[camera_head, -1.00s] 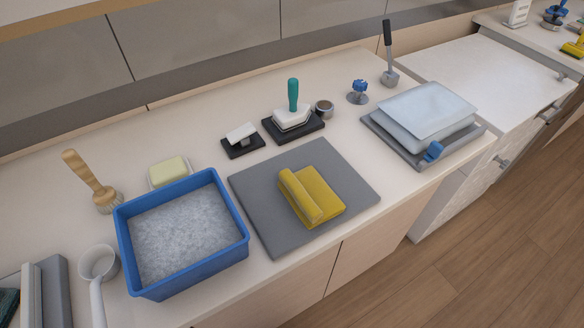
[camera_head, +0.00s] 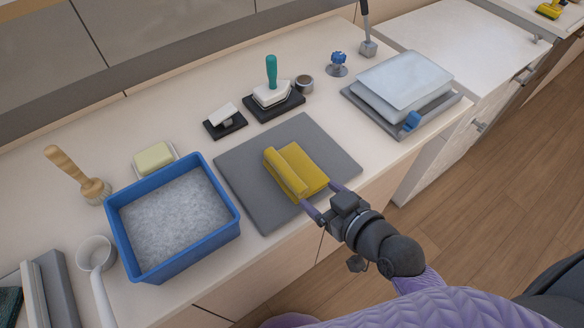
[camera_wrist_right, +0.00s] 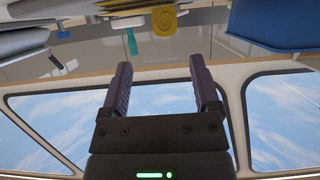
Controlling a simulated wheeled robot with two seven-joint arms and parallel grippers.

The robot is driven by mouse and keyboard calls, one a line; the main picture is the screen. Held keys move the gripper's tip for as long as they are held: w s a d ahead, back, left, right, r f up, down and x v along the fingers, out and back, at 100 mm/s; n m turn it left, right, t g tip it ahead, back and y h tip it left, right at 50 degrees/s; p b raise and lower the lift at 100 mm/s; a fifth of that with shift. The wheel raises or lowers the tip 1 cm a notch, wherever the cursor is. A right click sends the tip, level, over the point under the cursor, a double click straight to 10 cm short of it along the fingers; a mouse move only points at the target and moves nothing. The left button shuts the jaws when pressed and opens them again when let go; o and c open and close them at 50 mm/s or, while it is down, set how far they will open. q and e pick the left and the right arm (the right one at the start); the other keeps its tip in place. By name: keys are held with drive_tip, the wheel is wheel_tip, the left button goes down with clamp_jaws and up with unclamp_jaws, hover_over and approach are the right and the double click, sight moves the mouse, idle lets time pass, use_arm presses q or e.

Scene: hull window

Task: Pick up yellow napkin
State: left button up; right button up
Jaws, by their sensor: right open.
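The yellow napkin (camera_head: 297,170) lies folded, with a rolled edge on its left side, on a grey mat (camera_head: 250,195) on the counter. My right gripper (camera_head: 323,202) is at the front edge of the mat, beside the napkin's near right corner. Its two fingers are spread apart with nothing between them. In the right wrist view the fingers (camera_wrist_right: 160,88) are open, and the yellow napkin (camera_wrist_right: 168,20) shows as a rolled end beyond them near the top. My left gripper is in neither view.
A blue tub (camera_head: 230,222) with grey-white contents stands left of the mat. A soap dish with soap (camera_head: 154,158), a wooden brush (camera_head: 72,172) and a white dipper (camera_head: 96,252) are around it. A green-handled tool (camera_head: 271,78) stands behind the mat. A grey tray (camera_head: 450,108) with pale sheets lies right.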

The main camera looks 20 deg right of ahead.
sight(299, 184)
drive_tip(key=x, duration=0.3)
drive_tip(key=b+x, duration=0.1)
drive_tip(key=x, duration=0.2)
drive_tip(key=b+x, duration=0.1)
drive_tip(key=x, duration=0.2)
drive_tip(key=shift+s+a+f, duration=0.1)
drive_tip(key=shift+a+f, duration=0.05)
drive_tip(key=shift+a, duration=0.25)
drive_tip(key=shift+c, duration=0.4)
clamp_jaws()
